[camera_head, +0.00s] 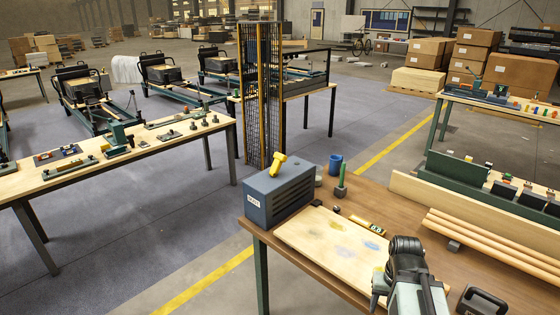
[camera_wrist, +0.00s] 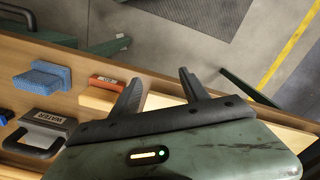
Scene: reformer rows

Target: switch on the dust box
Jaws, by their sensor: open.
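The dust box (camera_head: 283,192) is a blue-grey box with slatted sides and a small white label. It stands at the left end of the brown workbench in the head view. A yellow switch lever (camera_head: 278,164) sits tilted on its top. My arm is at the lower right in the head view, well to the right of the box and apart from it; its jaws are not clear there. In the wrist view my gripper (camera_wrist: 160,92) has two dark fingers spread apart with nothing between them. The dust box is not visible in the wrist view.
A pale board (camera_head: 320,240) lies on the bench between box and arm. A green upright tool (camera_head: 341,182) and a blue cup (camera_head: 335,164) stand right of the box. The wrist view shows a blue block (camera_wrist: 43,78) and an orange item (camera_wrist: 106,82) near the fingers.

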